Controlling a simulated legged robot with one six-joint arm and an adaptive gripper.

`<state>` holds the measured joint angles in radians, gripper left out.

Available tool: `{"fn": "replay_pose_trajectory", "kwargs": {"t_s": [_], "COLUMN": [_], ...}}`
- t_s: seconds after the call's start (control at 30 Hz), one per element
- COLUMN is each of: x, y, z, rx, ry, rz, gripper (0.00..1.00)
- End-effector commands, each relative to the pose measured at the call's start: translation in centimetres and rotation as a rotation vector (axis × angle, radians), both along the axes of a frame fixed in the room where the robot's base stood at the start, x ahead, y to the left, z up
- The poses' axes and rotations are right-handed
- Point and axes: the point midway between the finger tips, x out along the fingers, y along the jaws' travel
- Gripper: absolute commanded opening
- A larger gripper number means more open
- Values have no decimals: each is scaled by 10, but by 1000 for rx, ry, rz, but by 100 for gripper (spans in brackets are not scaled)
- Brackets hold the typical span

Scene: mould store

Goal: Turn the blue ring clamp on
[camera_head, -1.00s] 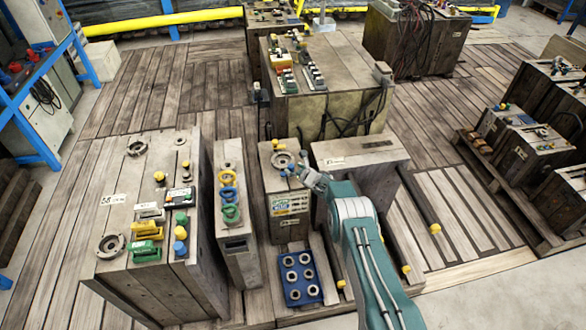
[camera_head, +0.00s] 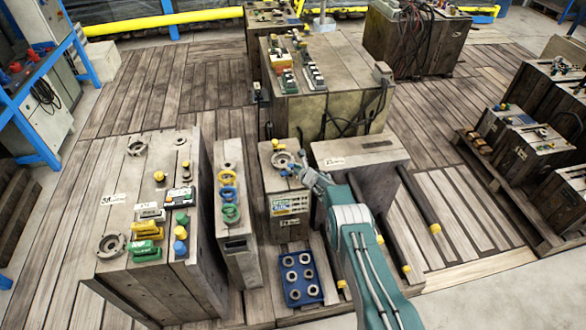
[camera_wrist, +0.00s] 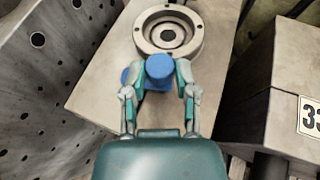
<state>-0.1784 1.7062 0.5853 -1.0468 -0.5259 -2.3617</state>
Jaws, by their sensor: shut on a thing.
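The blue ring clamp (camera_wrist: 160,67) has a round blue head, with a lower blue part showing at its left. It sits on top of a grey mould block, right beside a pale grey ring (camera_wrist: 169,33) with a dark centre hole. My gripper (camera_wrist: 158,82) is shut on the round blue head, one finger on each side. In the head view my gripper (camera_head: 309,177) reaches the top of the narrow block (camera_head: 277,181) from the right. The clamp is small there and partly hidden by my fingers, so its turn angle cannot be told.
A narrow block (camera_head: 230,250) at the left carries yellow, blue and green rings. A blue tray (camera_head: 301,297) with several round sockets stands in front. A perforated grey plate (camera_wrist: 45,90) fills the wrist view's left.

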Motion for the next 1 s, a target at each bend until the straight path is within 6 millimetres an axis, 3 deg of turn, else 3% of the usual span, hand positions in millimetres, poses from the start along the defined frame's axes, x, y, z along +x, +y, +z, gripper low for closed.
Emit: {"fn": "replay_pose_trajectory", "kwargs": {"t_s": [1.0], "x": [-1], "y": [5], "z": [3], "rx": [3], "ry": [-6], "rz": [-266], "gripper": [0]}}
